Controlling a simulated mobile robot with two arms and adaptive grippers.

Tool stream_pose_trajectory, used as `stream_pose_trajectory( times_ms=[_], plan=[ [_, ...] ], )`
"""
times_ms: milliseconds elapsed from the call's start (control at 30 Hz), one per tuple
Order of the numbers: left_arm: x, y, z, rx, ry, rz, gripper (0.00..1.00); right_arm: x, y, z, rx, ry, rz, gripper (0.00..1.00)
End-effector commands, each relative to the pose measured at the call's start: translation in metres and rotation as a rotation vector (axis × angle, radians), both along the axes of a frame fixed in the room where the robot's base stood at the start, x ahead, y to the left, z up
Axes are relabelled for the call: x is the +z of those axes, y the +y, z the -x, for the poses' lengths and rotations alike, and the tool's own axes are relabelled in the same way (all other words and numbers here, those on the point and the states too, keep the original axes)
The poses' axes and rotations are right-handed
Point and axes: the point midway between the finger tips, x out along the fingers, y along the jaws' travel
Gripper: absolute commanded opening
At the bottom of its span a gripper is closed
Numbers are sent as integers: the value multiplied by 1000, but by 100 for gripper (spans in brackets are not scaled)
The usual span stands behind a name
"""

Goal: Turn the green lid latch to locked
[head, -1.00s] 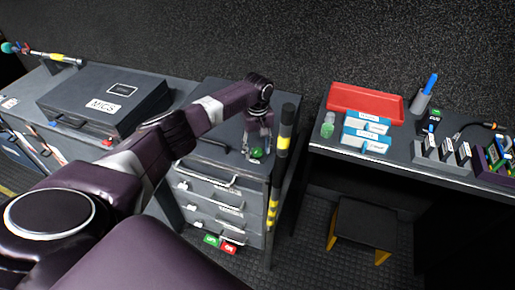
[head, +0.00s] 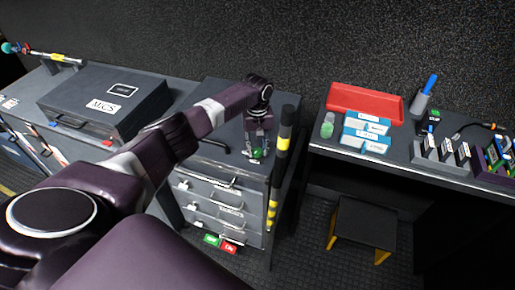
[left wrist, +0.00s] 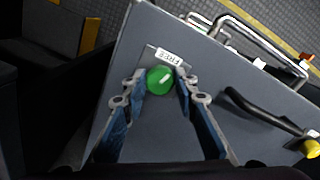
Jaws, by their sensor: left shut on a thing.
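The green lid latch (left wrist: 160,80) is a round knob with a short white line across its upper right part. It sits on the grey lid (left wrist: 165,130) of the drawer cabinet, beside a white label (left wrist: 169,57). In the head view the green latch (head: 257,154) is at the lid's front right. My left gripper (head: 259,148) reaches down over it. In the left wrist view the gripper's fingers (left wrist: 160,90) stand on both sides of the knob and are shut on it. My right gripper is in neither view.
A black handle (left wrist: 265,112) lies on the lid beside the latch. Metal drawer handles (head: 215,190) line the cabinet's front. A black and yellow post (head: 285,135) stands close to the right of my gripper. A dark case (head: 105,95) sits on the bench to the left.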

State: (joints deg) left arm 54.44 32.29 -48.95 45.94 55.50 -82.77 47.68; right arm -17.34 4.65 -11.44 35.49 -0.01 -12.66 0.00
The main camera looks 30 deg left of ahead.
Motion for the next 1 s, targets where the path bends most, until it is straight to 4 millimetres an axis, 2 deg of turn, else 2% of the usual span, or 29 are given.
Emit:
stream_pose_trajectory(
  times_ms=[433,1000],
  plan=[
    [1,0,0,-412,-1,1,3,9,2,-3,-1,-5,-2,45],
    [0,2,0,-947,-2,1,3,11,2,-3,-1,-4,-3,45]
  ],
)
